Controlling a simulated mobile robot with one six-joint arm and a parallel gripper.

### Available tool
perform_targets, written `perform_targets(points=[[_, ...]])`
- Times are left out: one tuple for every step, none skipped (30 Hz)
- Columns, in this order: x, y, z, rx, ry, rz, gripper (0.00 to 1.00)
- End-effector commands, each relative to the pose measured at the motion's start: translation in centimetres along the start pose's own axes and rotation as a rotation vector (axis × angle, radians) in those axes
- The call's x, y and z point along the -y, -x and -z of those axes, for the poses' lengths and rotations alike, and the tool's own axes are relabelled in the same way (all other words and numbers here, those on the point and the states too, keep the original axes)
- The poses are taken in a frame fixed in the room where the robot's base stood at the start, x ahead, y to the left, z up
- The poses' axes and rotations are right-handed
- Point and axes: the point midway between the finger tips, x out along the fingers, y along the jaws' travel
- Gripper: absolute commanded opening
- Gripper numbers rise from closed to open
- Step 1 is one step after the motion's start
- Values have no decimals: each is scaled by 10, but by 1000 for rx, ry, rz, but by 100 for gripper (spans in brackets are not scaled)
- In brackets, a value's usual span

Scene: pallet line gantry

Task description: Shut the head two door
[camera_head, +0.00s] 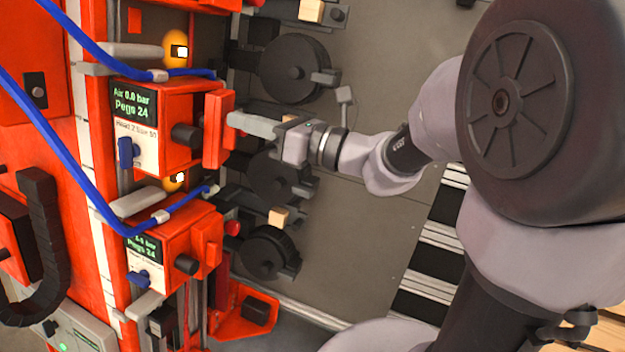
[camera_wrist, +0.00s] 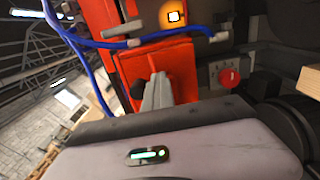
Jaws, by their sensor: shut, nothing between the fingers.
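The head two unit (camera_head: 165,122) is a red box with a dark display and a label reading "Head 2". Contact cannot be told for certain. A black knob (camera_head: 186,134) sticks out of the box's front beside the door.
A similar red unit (camera_head: 170,250) sits below, and blue hoses (camera_head: 75,165) run in front of the red frame. Dark round reels (camera_head: 295,68) stand behind my gripper. A red button (camera_wrist: 229,77) is right of the door.

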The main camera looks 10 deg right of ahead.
Motion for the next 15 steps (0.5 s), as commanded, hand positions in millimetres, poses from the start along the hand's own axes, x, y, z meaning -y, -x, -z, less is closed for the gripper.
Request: perform_targets(points=[[2, 0, 5, -10, -1, 3, 0], [2, 0, 5, -10, -2, 3, 0], [2, 0, 5, -10, -2, 3, 0], [2, -1, 5, -11, -2, 2, 0], [1, -2, 5, -12, -2, 2, 0], [1, -4, 5, -13, -3, 1, 0], [1, -6, 5, -13, -3, 1, 0], [1, -7, 5, -13, -3, 2, 0], [2, -9, 5, -12, -3, 2, 0], [2, -10, 5, -12, -3, 2, 0], [2, -12, 5, -12, -3, 2, 0], [1, -14, 5, -12, -3, 2, 0], [2, -16, 5, -12, -4, 2, 0], [2, -17, 5, -11, -4, 2, 0], [2, -19, 5, -10, -4, 3, 0]])
